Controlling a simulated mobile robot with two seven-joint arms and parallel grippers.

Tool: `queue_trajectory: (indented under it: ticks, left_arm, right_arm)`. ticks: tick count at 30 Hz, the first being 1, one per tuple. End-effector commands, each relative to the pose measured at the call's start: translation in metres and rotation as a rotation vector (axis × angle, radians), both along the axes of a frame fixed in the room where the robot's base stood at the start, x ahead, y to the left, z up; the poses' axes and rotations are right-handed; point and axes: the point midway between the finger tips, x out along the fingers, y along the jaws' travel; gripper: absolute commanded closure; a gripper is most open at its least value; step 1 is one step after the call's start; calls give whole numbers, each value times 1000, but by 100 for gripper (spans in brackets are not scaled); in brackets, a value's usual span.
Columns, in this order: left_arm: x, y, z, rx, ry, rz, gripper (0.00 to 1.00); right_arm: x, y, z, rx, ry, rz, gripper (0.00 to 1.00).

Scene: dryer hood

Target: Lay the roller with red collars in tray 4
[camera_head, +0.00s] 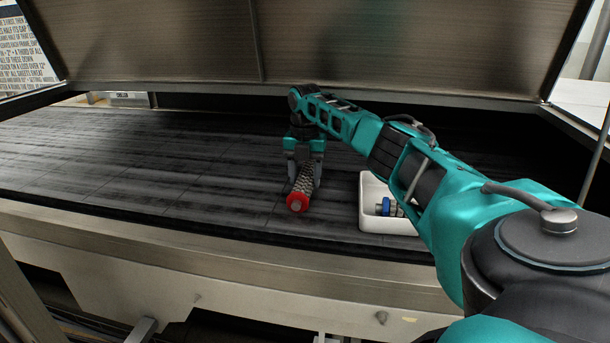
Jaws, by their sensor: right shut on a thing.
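The roller with red collars (303,182) has a grey textured body, and a red collar shows at its near end. My right gripper (305,168) is shut on it, with fingers on both sides of the body. The roller points toward me over the dark belt; I cannot tell whether it touches the belt. A white tray (370,224) stands to the right of it, partly hidden by my right arm. No number shows on this tray. My left gripper is not in view.
A roller with a blue collar (387,207) lies in the white tray. The dark belt (150,165) is clear on the left. A raised metal hood (170,40) hangs over the back. A metal rail (200,238) runs along the front edge.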

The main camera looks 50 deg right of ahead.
Motion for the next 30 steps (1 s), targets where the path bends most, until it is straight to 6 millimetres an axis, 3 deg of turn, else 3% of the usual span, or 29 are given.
queue_trajectory:
  ticks: [5,6,13,23,30]
  left_arm:
    - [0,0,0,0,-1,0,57]
    - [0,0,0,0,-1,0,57]
    - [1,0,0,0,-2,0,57]
    - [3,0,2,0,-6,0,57]
    - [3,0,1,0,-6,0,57]
  right_arm:
    - [0,0,-2,0,0,0,90]
    - [0,0,-3,0,1,0,45]
    - [0,0,-2,0,1,1,23]
    - [0,0,2,0,-1,1,22]
    - [1,0,43,0,-6,1,22]
